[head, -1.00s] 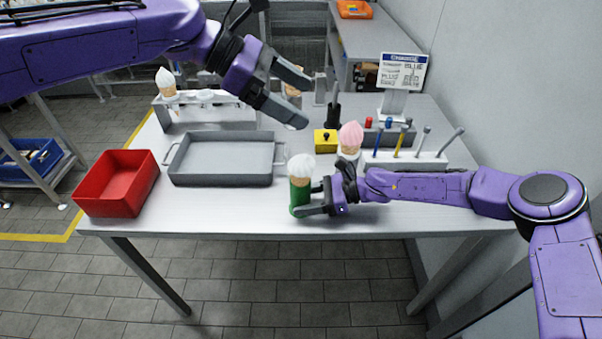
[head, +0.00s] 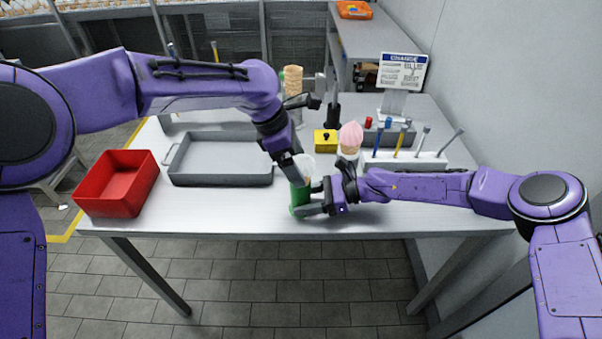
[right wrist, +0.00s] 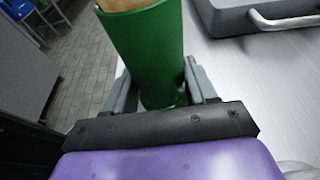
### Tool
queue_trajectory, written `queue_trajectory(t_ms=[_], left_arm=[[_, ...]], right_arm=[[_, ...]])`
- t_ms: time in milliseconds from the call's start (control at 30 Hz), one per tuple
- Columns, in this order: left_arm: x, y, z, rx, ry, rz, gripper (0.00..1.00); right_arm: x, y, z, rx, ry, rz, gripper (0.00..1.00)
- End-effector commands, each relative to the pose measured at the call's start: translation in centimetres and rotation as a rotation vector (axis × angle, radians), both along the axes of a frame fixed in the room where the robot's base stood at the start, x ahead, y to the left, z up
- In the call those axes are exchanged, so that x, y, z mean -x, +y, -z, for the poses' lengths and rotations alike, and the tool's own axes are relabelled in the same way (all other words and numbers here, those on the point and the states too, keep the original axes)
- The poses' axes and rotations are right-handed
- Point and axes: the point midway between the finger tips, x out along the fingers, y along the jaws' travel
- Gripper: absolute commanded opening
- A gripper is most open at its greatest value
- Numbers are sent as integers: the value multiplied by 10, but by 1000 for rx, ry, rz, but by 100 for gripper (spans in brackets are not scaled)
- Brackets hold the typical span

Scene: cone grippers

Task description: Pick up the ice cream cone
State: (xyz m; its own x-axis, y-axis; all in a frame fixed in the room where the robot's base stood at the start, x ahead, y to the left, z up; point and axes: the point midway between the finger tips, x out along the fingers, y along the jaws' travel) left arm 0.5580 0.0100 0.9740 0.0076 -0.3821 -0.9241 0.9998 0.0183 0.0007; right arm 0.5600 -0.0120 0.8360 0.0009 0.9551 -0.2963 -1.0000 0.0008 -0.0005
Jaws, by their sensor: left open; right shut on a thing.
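An ice cream cone with a white scoop (head: 307,164) stands upright in a green holder (head: 299,197) at the table's front edge. My right gripper (head: 318,199) is shut on the green holder. In the right wrist view the holder (right wrist: 148,52) is between the fingers, with a bit of brown cone (right wrist: 124,4) at its top. My left gripper (head: 299,171) is open and points down over the white cone. It hides part of the scoop; I cannot tell whether it touches it.
A grey tray (head: 174,171) and a red bin (head: 117,184) are on the left. A pink ice cream cone (head: 350,139), a yellow box (head: 326,141) and a rack of tools (head: 425,161) stand at the back right. A tall stack of cones (head: 293,80) stands behind my left arm.

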Motion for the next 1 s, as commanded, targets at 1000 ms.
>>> queue_trajectory(t_ms=[1000], left_arm=[[-2,-13,3,1,-6,1,55]], right_arm=[[0,0,0,0,0,-1,40]])
